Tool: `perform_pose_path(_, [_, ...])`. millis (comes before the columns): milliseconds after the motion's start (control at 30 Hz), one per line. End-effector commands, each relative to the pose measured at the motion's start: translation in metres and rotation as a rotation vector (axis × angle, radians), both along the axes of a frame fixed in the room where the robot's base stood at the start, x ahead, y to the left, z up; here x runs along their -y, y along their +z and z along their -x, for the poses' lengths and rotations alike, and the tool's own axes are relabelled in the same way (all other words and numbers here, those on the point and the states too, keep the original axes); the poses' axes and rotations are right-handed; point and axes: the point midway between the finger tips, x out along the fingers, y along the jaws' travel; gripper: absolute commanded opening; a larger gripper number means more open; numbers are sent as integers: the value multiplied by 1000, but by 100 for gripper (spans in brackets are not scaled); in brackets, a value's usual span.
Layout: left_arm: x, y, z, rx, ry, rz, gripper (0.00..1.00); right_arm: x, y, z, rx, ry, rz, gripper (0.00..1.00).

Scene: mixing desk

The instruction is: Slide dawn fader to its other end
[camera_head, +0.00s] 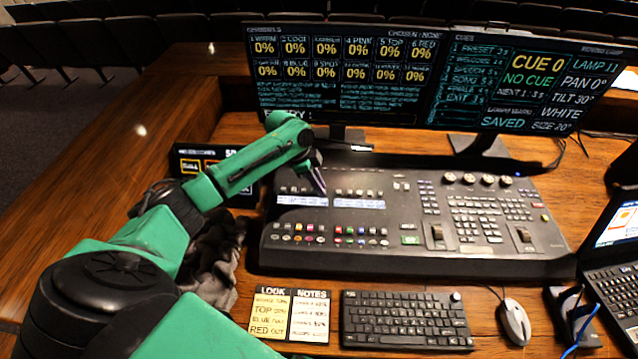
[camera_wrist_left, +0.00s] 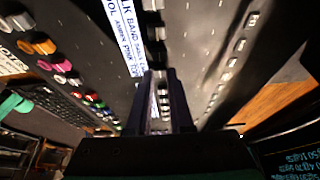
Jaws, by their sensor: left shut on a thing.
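The black mixing desk (camera_head: 400,235) stands on the wooden table with faders, buttons, coloured knobs and white label strips. My left gripper (camera_head: 320,186) reaches down onto its upper left part, by the gap between the two label strips. In the left wrist view my left gripper (camera_wrist_left: 165,80) has its dark fingers close together among the desk's row of small controls, beside a label strip (camera_wrist_left: 120,30). It is shut on a small control, which the fingers hide. I cannot read which fader is the dawn one. My right gripper is not in view.
Two monitors (camera_head: 340,75) stand behind the desk. A keyboard (camera_head: 405,320), a mouse (camera_head: 514,322) and a notes card (camera_head: 290,315) lie in front. A laptop (camera_head: 612,250) is at the right. The table left of the desk has bare wood (camera_head: 120,165).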

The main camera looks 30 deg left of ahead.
Motion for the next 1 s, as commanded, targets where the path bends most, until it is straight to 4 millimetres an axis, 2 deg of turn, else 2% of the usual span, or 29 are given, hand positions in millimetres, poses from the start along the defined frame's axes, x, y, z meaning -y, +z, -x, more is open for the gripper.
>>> perform_pose_path(67, [3,-7,5,-16,-6,3,0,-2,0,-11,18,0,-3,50])
perform_pose_path(100, [3,-7,5,-16,-6,3,34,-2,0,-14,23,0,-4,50])
perform_pose_path(133, [3,-7,5,-16,-6,3,46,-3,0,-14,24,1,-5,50])
perform_pose_path(167, [3,-7,4,-16,-4,3,52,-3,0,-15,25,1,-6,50])
perform_pose_path(467, [0,-4,3,-9,-1,0,52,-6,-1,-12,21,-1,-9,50])
perform_pose_path(567, [-4,4,3,-6,0,0,52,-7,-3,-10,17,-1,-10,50])
perform_pose_path(667, [-11,23,7,-5,-1,-3,52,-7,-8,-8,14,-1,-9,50])
perform_pose_path(900, [-35,89,18,-6,-1,-3,52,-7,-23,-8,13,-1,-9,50])
perform_pose_path(1000, [-42,111,22,-8,-2,-1,52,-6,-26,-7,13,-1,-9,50])
